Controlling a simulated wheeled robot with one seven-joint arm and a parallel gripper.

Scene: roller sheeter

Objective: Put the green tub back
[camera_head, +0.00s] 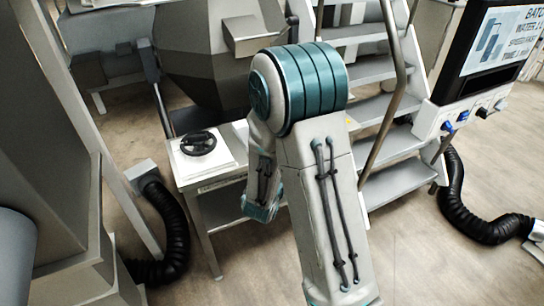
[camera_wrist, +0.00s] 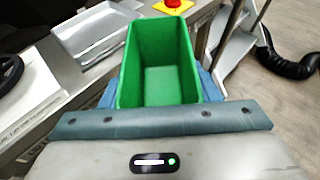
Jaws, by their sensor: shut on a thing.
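The green tub (camera_wrist: 165,50) is in the wrist view, open at the top, and I see its empty inside. My gripper (camera_wrist: 160,88) is shut on it, with blue fingers at its left and right sides. The tub appears to be near the edge of a light grey surface; whether it touches anything below cannot be seen. In the head view my arm hides the gripper, and the tub does not show.
A pale tray (camera_wrist: 95,35) lies left of the tub. A red button (camera_wrist: 174,4) is beyond it. A black handwheel (camera_head: 198,142) sits on a light stand (camera_head: 205,170). Metal steps (camera_head: 385,145), a control panel (camera_head: 490,50) and a black hose (camera_head: 470,215) are at right.

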